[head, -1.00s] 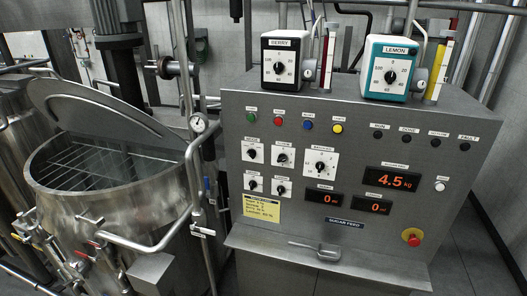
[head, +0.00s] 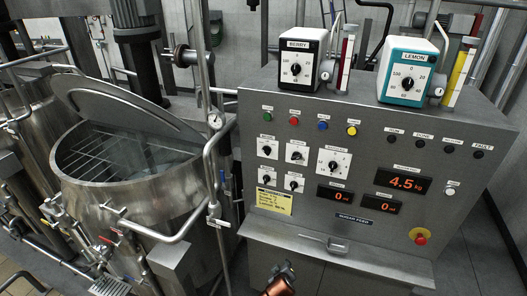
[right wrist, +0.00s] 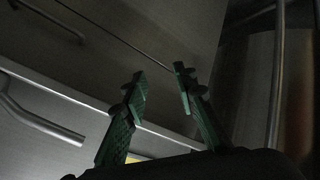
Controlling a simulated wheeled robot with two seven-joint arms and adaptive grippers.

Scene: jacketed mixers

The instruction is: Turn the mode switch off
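The grey control panel (head: 385,240) faces me in the head view. It carries several black rotary knobs on white plates: upper left (head: 267,150), upper middle (head: 297,155), a larger one (head: 334,165), lower left (head: 266,179) and lower middle (head: 294,185). Their labels are too small to read, so I cannot tell which is the mode switch. My right gripper (head: 288,268) comes in at the bottom, below the panel's front ledge and apart from the knobs. In the right wrist view its green fingers (right wrist: 161,82) are apart, with nothing between them. My left gripper is not in view.
A ledge with a small handle (head: 325,242) juts out below the knobs. A red stop button (head: 420,236) is at lower right. A steel mixer (head: 125,200) with raised lid and pipes stands left. Dosing units, berry (head: 297,65) and lemon (head: 405,75), stand on top.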

